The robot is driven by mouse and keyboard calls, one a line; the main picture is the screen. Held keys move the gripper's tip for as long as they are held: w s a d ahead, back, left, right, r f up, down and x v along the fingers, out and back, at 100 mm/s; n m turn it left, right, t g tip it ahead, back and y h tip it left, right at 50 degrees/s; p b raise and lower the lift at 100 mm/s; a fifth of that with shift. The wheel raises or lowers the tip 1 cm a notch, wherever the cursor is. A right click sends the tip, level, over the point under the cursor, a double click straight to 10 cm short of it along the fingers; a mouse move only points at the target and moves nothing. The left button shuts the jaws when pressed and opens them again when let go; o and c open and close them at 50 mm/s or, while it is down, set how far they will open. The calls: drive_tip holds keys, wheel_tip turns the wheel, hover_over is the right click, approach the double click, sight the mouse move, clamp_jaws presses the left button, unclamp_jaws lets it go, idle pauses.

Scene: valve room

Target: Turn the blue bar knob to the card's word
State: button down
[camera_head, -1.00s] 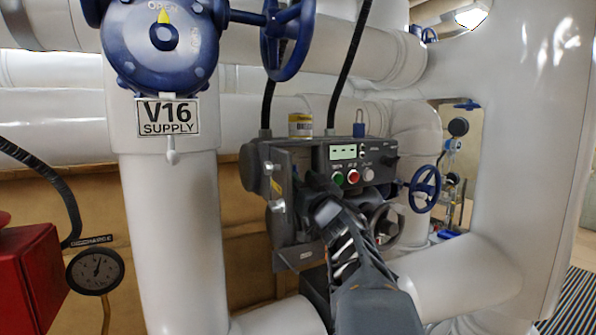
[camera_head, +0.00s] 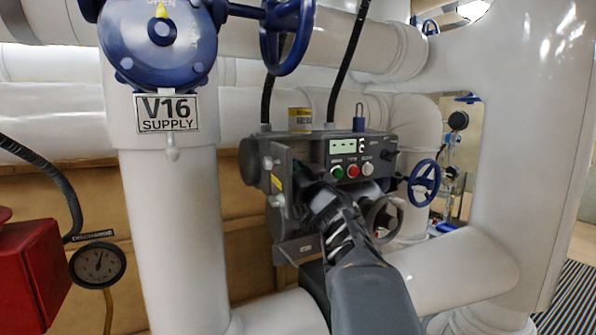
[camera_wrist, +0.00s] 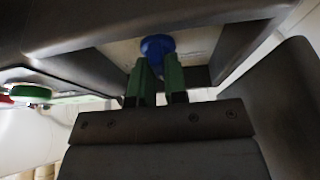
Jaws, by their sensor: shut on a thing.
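The blue bar knob (camera_wrist: 157,46) shows at the top middle of the wrist view, inside a recess between dark housing walls. My gripper (camera_wrist: 157,68) has its two green fingers reaching up to the knob, one on each side, shut on it. Fingers and housing hide part of the knob, and I cannot read which way it points. In the head view my arm reaches into the left side of the dark grey control box (camera_head: 375,146), and the knob and fingertips are hidden there. No card with a word is readable in either view.
The box front carries a small display (camera_head: 342,146), a green button (camera_head: 337,172) and a red button (camera_head: 353,171). A blue handwheel (camera_head: 424,183) is to its right. The V16 valve pipe (camera_head: 175,230) stands close on the left. A large white pipe (camera_head: 450,270) runs beside my arm.

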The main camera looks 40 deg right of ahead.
drive_tip(key=shift+n, duration=0.5)
drive_tip(key=n+y, duration=0.2)
drive_tip(key=n, duration=0.3)
drive_tip(key=n+g+y, duration=0.1)
drive_tip(key=n+y, duration=0.2)
drive_tip(key=n, duration=0.2)
drive_tip(key=n+g+y, duration=0.1)
drive_tip(key=n+y, duration=0.1)
drive_tip(key=n, duration=0.3)
drive_tip(key=shift+d, duration=0.1)
drive_tip(key=shift+g, duration=0.3)
drive_tip(key=c, duration=1.1)
unclamp_jaws()
drive_tip(key=shift+c, duration=0.2)
drive_tip(key=shift+s, duration=0.1)
drive_tip(key=b+v, duration=0.4)
drive_tip(key=v, duration=0.9)
drive_tip(key=shift+s+d, duration=0.2)
drive_tip(key=shift+s, duration=0.15)
